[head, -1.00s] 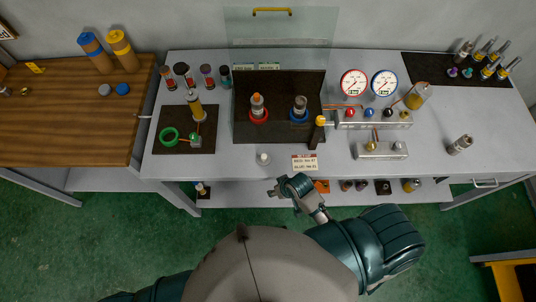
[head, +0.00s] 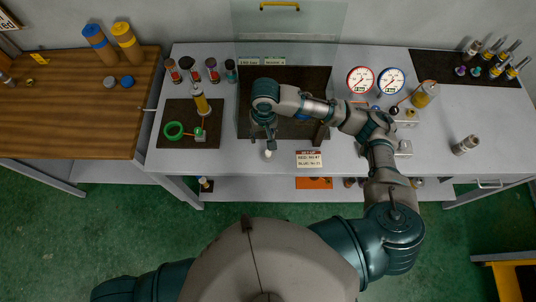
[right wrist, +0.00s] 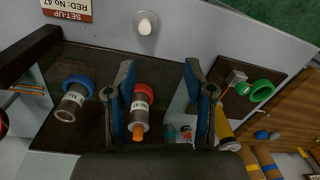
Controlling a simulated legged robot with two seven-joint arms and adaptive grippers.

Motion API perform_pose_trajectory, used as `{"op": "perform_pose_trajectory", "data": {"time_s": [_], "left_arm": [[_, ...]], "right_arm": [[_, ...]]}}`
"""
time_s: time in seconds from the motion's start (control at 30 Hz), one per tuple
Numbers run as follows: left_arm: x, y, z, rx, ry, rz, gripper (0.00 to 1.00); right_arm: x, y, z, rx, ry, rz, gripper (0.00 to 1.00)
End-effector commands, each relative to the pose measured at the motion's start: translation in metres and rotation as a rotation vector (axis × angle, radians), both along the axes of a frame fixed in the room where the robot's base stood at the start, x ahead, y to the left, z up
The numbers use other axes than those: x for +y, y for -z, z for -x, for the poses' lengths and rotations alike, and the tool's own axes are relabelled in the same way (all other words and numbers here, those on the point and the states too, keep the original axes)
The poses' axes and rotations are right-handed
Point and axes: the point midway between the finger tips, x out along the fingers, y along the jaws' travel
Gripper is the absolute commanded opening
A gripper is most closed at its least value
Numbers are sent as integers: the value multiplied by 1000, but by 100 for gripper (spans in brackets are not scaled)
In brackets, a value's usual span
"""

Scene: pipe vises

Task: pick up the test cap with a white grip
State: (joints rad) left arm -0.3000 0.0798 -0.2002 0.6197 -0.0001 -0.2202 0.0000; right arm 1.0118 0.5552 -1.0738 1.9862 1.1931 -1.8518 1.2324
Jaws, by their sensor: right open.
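The test cap with a white grip (head: 268,153) stands on the grey bench near its front edge, left of the set-up card. It also shows in the right wrist view (right wrist: 146,25) as a white knob on a grey disc, beyond the fingertips. My right gripper (head: 265,131) is open and empty, pointing down close to the cap and partly above it in the head view. Its two fingers (right wrist: 160,75) show apart in the right wrist view. My left gripper is outside the views.
The set-up card (head: 309,160) lies right of the cap. The dark mat (right wrist: 95,65) holds red-ringed (right wrist: 142,100) and blue-ringed (right wrist: 74,97) cylinders. A green ring (head: 174,131) lies on a mat to the left. Gauges (head: 391,81) stand at the back right.

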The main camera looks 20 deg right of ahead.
Motion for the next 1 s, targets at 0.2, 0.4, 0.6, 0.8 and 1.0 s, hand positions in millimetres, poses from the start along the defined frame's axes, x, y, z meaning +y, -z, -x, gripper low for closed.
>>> {"op": "perform_pose_trajectory", "data": {"time_s": [0.2, 0.4, 0.6, 0.8, 1.0], "left_arm": [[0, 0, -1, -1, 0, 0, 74], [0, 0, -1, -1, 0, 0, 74], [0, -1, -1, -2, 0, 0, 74], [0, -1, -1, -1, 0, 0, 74], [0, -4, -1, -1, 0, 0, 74]], "right_arm": [[-15, -5, -4, 19, 62, 54, 54], [-15, 38, -4, 20, 62, 53, 54], [-15, 84, -4, 19, 61, 53, 54], [-15, 106, -5, 16, 60, 51, 54], [-18, 127, -6, 16, 60, 52, 54]]}}
